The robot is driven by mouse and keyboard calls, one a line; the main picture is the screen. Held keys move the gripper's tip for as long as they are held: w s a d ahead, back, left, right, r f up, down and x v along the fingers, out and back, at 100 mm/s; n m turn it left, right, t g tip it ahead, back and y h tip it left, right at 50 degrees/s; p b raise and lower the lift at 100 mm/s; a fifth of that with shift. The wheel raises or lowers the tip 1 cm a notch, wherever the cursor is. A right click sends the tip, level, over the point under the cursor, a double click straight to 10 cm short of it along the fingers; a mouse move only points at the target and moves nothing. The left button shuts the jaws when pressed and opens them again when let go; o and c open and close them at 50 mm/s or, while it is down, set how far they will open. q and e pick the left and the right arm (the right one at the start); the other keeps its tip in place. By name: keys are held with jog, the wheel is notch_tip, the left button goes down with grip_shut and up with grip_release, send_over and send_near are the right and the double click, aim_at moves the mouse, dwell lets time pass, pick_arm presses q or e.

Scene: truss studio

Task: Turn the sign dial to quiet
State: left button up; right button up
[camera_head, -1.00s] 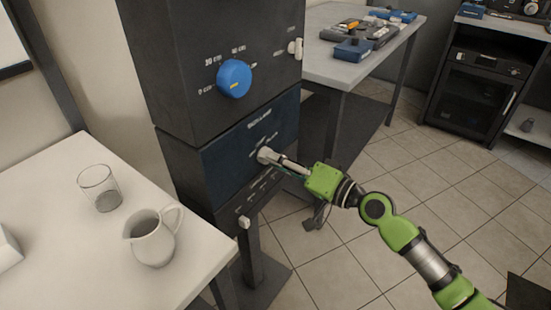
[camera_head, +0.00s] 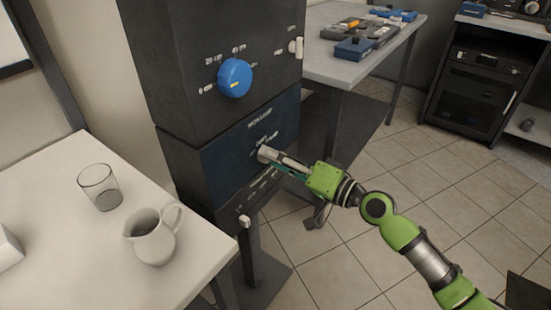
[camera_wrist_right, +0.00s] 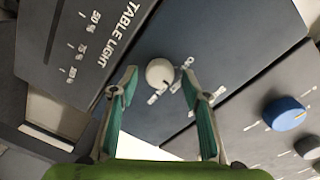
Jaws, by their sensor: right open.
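The sign dial (camera_wrist_right: 160,72) is a small round white knob on the dark blue panel (camera_head: 222,165) of the black cabinet. Small white labels beside it are too blurred to read. My right gripper (camera_head: 262,154) is at this panel and hides the dial in the head view. In the right wrist view, the open gripper (camera_wrist_right: 158,78) has its two green-padded fingers on either side of the knob, with gaps visible; I cannot tell whether the tips touch it. My left gripper is not in view.
A large blue dial (camera_head: 234,78) sits above, and a white slider knob (camera_head: 244,221) below. A white table (camera_head: 75,240) at left holds a glass (camera_head: 99,188) and a jug (camera_head: 153,236). Another table (camera_head: 325,58) stands behind right.

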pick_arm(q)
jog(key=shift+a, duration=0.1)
pick_arm(e)
jog(key=v, duration=1.1)
jog(key=shift+s+d, duration=0.2)
jog(key=shift+d, duration=0.15)
